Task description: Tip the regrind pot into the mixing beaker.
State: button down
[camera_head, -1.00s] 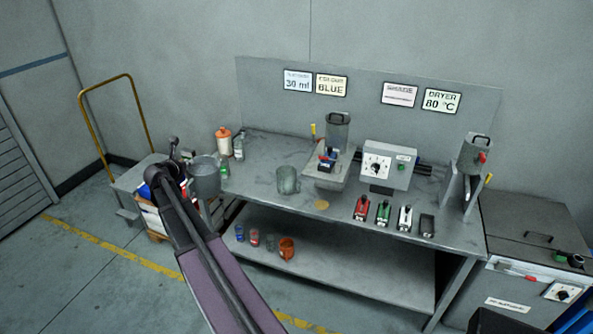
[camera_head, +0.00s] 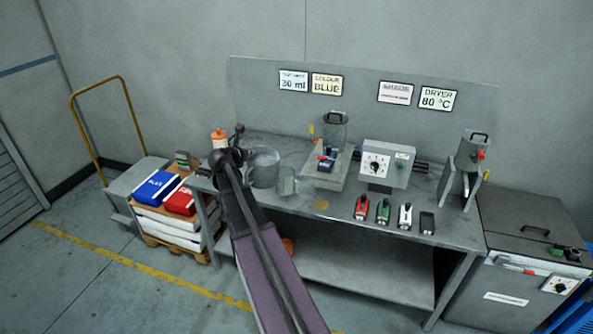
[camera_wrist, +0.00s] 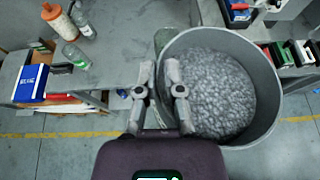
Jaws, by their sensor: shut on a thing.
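The regrind pot (camera_head: 264,169) is a grey metal pot, upright and full of grey granules in the wrist view (camera_wrist: 268,90). In the head view my gripper (camera_head: 243,158) is at the pot's left side, with the pot over the left part of the bench. The mixing beaker (camera_head: 288,183), a clear greenish-grey vessel, stands on the bench just right of the pot and lower. A glass edge shows behind my fingers in the wrist view; I cannot tell whether it is the beaker.
An orange-capped bottle (camera_wrist: 58,20) and a clear bottle (camera_wrist: 74,54) stand on the bench (camera_head: 330,208). A weighing or dosing unit (camera_head: 328,167) is right of the beaker. A control box (camera_head: 388,165) and several small coloured units lie further right. Blue (camera_head: 155,186) and red boxes sit at left.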

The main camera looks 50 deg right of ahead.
aim_at(285, 185)
jog(key=z, duration=0.5)
jog(key=i, duration=0.95)
